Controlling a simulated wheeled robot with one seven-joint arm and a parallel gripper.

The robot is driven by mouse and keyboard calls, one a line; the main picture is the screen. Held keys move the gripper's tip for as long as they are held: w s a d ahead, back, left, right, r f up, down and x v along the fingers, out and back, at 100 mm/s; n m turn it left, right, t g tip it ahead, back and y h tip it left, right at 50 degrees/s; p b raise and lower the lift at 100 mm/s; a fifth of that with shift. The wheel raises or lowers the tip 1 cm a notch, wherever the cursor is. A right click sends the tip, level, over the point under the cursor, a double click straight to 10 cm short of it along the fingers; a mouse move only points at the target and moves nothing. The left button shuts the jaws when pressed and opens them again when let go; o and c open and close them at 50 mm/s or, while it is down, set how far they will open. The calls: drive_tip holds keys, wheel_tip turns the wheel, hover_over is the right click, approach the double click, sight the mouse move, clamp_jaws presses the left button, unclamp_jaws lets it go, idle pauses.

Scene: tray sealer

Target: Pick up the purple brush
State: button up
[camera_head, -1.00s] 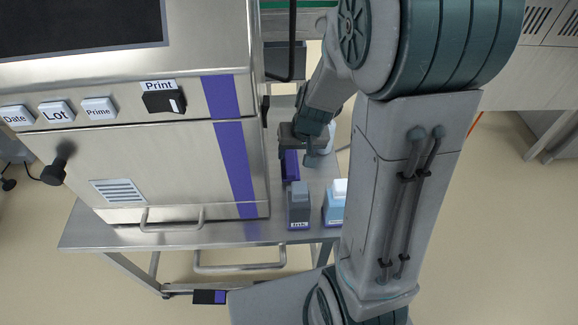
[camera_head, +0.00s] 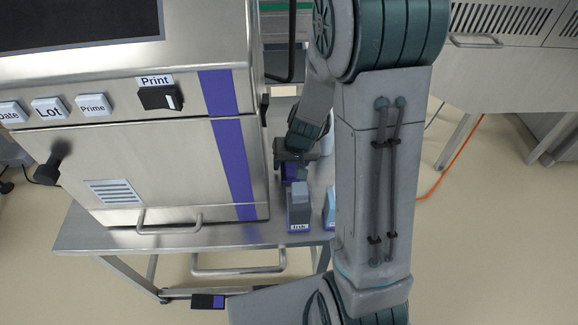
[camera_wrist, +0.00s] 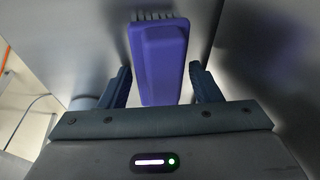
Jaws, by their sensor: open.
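The purple brush (camera_wrist: 160,62) shows in the wrist view, with its pale bristles at the far end. It lies between the two fingers of my gripper (camera_wrist: 162,88), which is open with a finger on each side and a gap to each. In the head view my gripper (camera_head: 295,166) is on the metal table beside the machine, and only a small purple part of the brush (camera_head: 291,171) shows under it. The rest of the brush is hidden there by my gripper and arm.
The steel printing machine (camera_head: 130,170) stands close on the left.

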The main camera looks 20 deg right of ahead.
drive_tip(key=shift+f, duration=0.1)
drive_tip(key=c, duration=0.8)
wheel_tip(320, 180, up, 18)
drive_tip(key=p, duration=0.5)
drive_tip(key=s+d+b, duration=0.1)
drive_tip(key=d, duration=0.5)
drive_tip(key=s+d, duration=0.1)
drive_tip(key=d, duration=0.4)
drive_tip(key=s+d+b, duration=0.1)
drive_tip(key=d, duration=0.5)
drive_tip(key=shift+s+d+b, duration=0.25)
drive_tip(key=shift+d+b, duration=0.1)
